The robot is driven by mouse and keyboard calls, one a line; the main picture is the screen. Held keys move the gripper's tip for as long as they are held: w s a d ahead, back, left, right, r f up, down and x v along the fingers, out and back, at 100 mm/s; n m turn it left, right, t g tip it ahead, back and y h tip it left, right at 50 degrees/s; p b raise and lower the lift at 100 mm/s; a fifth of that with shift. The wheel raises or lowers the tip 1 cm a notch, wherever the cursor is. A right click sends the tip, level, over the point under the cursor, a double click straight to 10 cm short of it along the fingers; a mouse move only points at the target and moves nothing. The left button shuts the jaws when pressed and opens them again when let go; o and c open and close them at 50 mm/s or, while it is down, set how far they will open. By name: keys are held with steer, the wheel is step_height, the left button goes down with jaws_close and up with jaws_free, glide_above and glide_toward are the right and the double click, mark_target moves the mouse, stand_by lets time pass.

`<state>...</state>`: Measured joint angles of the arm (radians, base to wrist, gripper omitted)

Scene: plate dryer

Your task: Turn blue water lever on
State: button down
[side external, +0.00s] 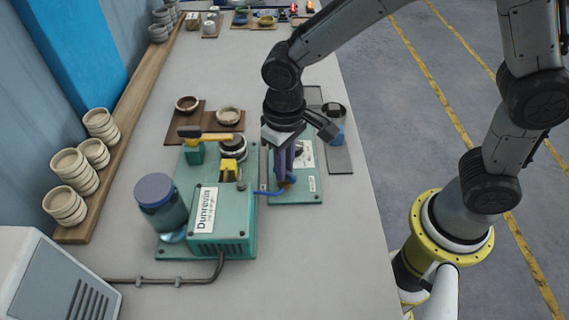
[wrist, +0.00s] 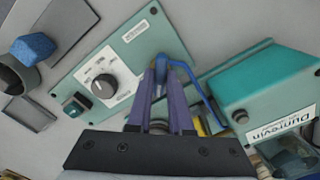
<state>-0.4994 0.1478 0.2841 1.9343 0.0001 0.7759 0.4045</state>
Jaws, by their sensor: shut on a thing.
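My gripper (side external: 286,183) points down over the plate. In the wrist view its purple fingers (wrist: 161,66) are close together, shut on the lever's end. The fingers hide the exact contact.
The Dunrevin machine (side external: 222,220) with a blue-lidded jar (side external: 156,190) stands to the left. Bowls sit on a brown board (side external: 205,120) behind. The near right bench is clear.

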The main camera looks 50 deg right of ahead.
steer(key=n, duration=0.4)
steer(key=shift+n, duration=1.9)
steer(key=c, duration=0.8)
jaws_free()
steer(key=shift+r, duration=0.1)
step_height(320, 180, up, 14)
steer(key=shift+f, duration=0.15)
